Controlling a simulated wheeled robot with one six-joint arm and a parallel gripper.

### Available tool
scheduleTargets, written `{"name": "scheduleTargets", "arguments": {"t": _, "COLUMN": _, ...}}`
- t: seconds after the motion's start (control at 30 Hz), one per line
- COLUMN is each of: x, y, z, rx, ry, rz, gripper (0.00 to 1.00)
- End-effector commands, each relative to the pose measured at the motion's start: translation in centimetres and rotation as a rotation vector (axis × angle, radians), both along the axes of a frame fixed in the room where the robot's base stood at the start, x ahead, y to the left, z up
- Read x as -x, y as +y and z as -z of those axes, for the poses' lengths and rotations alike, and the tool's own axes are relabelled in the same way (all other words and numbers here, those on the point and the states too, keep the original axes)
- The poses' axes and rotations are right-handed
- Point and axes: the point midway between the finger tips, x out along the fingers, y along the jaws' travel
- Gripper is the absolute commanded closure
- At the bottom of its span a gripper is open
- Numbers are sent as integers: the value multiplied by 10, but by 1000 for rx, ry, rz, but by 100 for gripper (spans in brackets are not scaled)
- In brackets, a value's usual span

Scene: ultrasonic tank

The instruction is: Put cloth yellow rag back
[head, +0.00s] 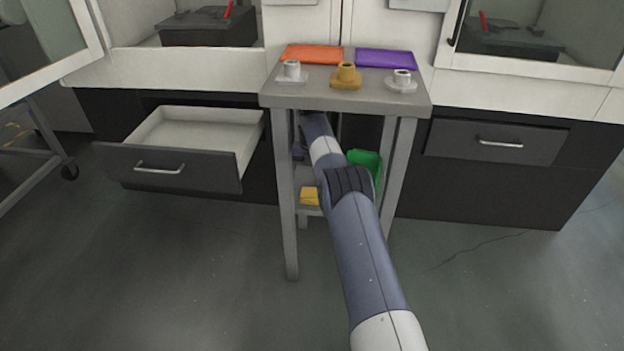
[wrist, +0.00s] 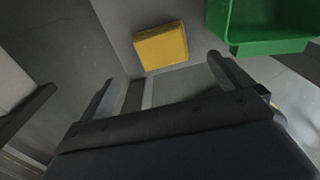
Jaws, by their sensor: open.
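The yellow rag (head: 309,196) is a small folded block on the lower shelf of the grey stand, left of my arm in the head view. In the wrist view the yellow rag (wrist: 161,47) lies flat on a grey surface, beyond my fingertips. My gripper (wrist: 160,80) is open, with its two fingers apart and nothing between them. The rag is ahead of the gap and apart from both fingers. In the head view my arm hides the gripper under the stand's top.
A green bin (head: 364,168) sits right of the rag; it also shows in the wrist view (wrist: 262,40). The stand's top (head: 340,97) holds fittings and two coloured cloths, orange (head: 312,54) and purple (head: 386,58). The left drawer (head: 185,150) is open; the right drawer (head: 497,141) is shut.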

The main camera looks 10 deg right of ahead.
Motion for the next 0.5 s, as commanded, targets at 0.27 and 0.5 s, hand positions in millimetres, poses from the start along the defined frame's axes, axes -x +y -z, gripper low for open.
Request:
{"name": "scheduleTargets", "arguments": {"t": 0.27, "x": 0, "y": 0, "z": -23, "rx": 0, "ry": 1, "rz": 0, "gripper": 2}}
{"name": "scheduleTargets", "arguments": {"t": 0.5, "x": 0, "y": 0, "z": -23, "rx": 0, "ry": 1, "rz": 0, "gripper": 2}}
